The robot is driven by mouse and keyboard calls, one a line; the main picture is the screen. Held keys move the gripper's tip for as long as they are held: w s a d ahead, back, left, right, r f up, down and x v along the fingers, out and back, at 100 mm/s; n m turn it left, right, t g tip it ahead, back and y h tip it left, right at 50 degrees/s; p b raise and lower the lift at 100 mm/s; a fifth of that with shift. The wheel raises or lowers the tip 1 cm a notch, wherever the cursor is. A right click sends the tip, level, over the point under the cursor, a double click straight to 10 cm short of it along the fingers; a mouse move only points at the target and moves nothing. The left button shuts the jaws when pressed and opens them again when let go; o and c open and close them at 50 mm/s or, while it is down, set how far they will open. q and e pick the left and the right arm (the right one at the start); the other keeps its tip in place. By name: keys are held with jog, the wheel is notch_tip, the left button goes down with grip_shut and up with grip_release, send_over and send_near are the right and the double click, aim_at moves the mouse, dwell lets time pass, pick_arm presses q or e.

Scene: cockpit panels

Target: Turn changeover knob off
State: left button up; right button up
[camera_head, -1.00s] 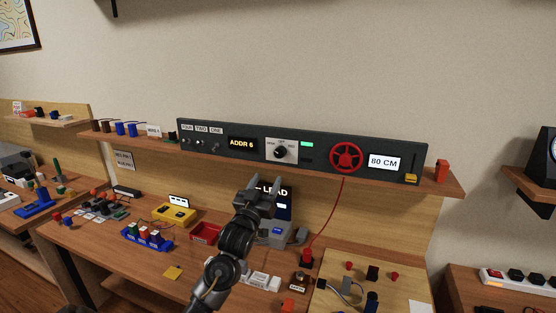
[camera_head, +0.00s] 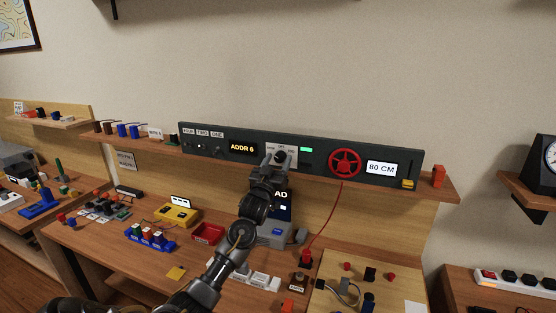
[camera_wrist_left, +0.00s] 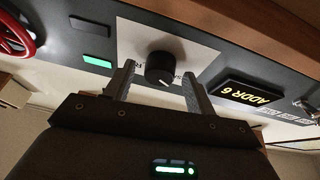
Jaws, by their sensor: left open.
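The changeover knob (camera_wrist_left: 160,68) is a black round knob with a white pointer line, on a white plate (camera_wrist_left: 204,51) on the dark panel. My left gripper (camera_wrist_left: 158,82) is open, with one finger on each side of the knob in the left wrist view. I see gaps between the fingers and the knob, and cannot tell any contact. In the head view the left gripper (camera_head: 274,160) is in front of the plate, and the knob (camera_head: 280,157) is partly hidden by it. The plate's lettering is mostly covered. My right gripper is not seen.
A lit green indicator (camera_head: 306,149) and a red handwheel (camera_head: 345,163) are right of the knob. The "ADDR 6" display (camera_head: 242,148) is to its left. The wooden shelf edge (camera_head: 445,193) runs below the panel. The bench below is crowded with small parts.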

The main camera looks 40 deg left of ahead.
pick_arm(q)
jog(key=shift+d, duration=0.1)
jog(key=c, duration=1)
jog(key=shift+o, duration=0.2)
jog(key=shift+m, duration=0.4)
jog(key=m+h, duration=0.1)
jog(key=m, duration=0.1)
jog(key=m+h, duration=0.2)
jog(key=m, duration=0.1)
jog(key=m+h, duration=0.1)
jog(key=m, duration=0.1)
jog(key=shift+a+r+m, duration=0.1)
jog(key=shift+a+m, duration=0.15)
jog(key=shift+m, duration=0.15)
jog(key=m+h, duration=0.1)
jog(key=m, duration=0.2)
jog(key=m+g+h, duration=0.1)
jog(key=m+h, duration=0.1)
jog(key=m, duration=0.2)
jog(key=shift+r, duration=0.1)
jog(key=shift+m, duration=0.3)
jog(key=o, duration=1)
jog(key=shift+c, duration=0.2)
